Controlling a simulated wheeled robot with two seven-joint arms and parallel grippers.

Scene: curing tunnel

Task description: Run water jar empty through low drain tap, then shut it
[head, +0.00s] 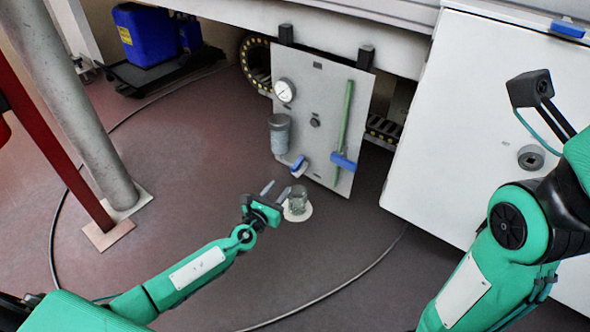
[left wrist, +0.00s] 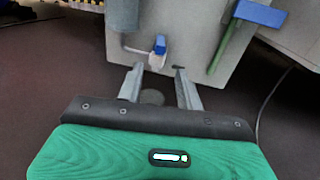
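The grey water jar (head: 280,134) is fixed upright on the left of a grey panel, and its lower part shows in the left wrist view (left wrist: 122,14). Below it is the drain tap with a blue handle (head: 298,163), seen just beyond my fingertips in the left wrist view (left wrist: 160,45). I cannot tell its setting or the jar's water level. My left gripper (head: 275,190) is open and empty, apart from the tap. My right gripper is out of view.
A white cabinet (head: 450,130) stands right. A post (head: 80,100) and floor cables are left.

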